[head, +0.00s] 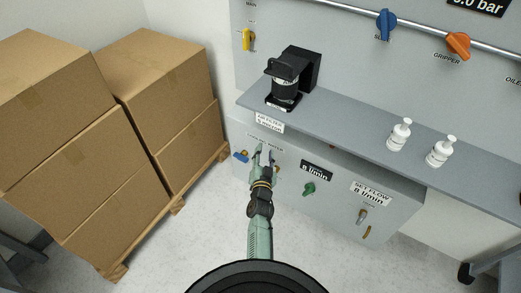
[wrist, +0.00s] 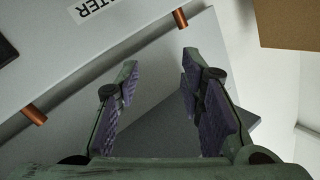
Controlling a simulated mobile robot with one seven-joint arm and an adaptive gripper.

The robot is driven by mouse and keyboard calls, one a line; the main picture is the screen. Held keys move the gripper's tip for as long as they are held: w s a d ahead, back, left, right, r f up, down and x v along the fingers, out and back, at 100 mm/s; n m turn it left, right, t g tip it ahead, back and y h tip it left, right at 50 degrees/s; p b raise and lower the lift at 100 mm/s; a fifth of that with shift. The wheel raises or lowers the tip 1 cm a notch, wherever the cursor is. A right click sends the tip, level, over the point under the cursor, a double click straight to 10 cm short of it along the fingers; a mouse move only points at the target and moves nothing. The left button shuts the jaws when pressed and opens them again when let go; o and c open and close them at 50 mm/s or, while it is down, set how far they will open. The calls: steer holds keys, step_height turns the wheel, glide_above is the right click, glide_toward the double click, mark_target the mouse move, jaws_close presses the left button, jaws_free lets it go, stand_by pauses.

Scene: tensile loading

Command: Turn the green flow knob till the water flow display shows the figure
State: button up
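The green flow knob (head: 309,188) is on the front of the grey lower cabinet, just below the dark water flow display (head: 317,170). The display shows a figure in l/min, too small to read surely. A white label (head: 371,190) to the right reads SET FLOW 8 l/min. My gripper (head: 264,155) is left of the knob and display, in front of the cabinet near the cooling water lettering. In the wrist view its two fingers (wrist: 160,62) stand apart with nothing between them. The knob does not show in the wrist view.
A blue valve handle (head: 241,156) is just left of my gripper. Copper pipe stubs (wrist: 181,18) stick out near the fingers. A shelf (head: 350,128) with white bottles (head: 399,134) and a black device (head: 287,85) overhangs the cabinet. Stacked cartons (head: 150,110) fill the left.

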steer(key=shift+w+a+r, duration=0.2)
steer(key=shift+a+r, duration=0.2)
steer(key=shift+r, duration=0.1)
steer(key=shift+w+a+r, duration=0.2)
steer(key=shift+a+r, duration=0.15)
steer(key=shift+r, duration=0.1)
